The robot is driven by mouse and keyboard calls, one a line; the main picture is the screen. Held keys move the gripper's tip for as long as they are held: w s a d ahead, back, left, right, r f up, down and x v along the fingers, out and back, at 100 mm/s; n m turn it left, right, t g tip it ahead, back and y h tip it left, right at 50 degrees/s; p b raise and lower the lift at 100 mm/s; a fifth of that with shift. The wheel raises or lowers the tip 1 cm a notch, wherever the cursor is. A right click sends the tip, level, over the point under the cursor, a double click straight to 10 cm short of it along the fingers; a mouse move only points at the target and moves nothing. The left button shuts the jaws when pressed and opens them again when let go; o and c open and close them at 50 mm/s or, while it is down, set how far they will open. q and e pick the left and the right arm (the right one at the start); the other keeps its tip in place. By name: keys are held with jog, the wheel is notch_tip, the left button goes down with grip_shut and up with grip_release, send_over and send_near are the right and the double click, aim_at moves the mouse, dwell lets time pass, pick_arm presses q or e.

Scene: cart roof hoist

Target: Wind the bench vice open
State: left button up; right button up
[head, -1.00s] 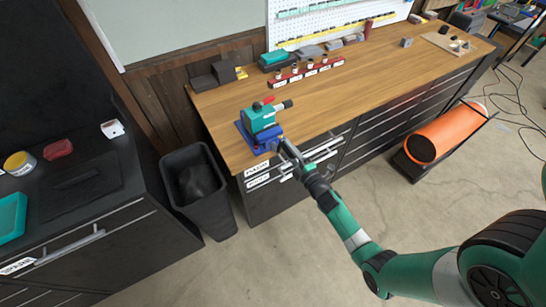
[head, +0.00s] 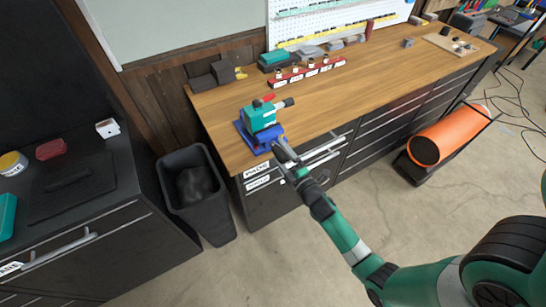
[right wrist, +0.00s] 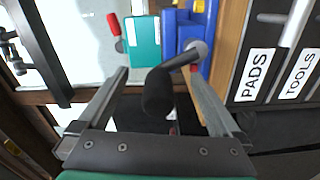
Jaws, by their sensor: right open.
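The bench vice (head: 263,124) has a blue base and jaw part with a teal block on top, and stands at the near left corner of the wooden bench. In the right wrist view its blue body (right wrist: 186,36) is at the top. A grey crank arm runs from its round hub to a black handle knob (right wrist: 158,92). My right gripper (head: 282,148) is at the vice's front. In the wrist view its fingers are apart, with the black knob showing between them; I cannot tell whether they touch it. My left gripper is out of view.
The wooden bench (head: 360,95) carries a red rack (head: 305,73) of small items behind the vice. Labelled drawers (head: 258,175) sit below the vice. A black bin (head: 203,215) stands left of the bench, and an orange roll (head: 450,136) lies on the floor at right.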

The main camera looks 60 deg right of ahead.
jog(key=shift+r, duration=0.1)
dwell(0.4)
jog(key=v, duration=0.9)
dwell(0.5)
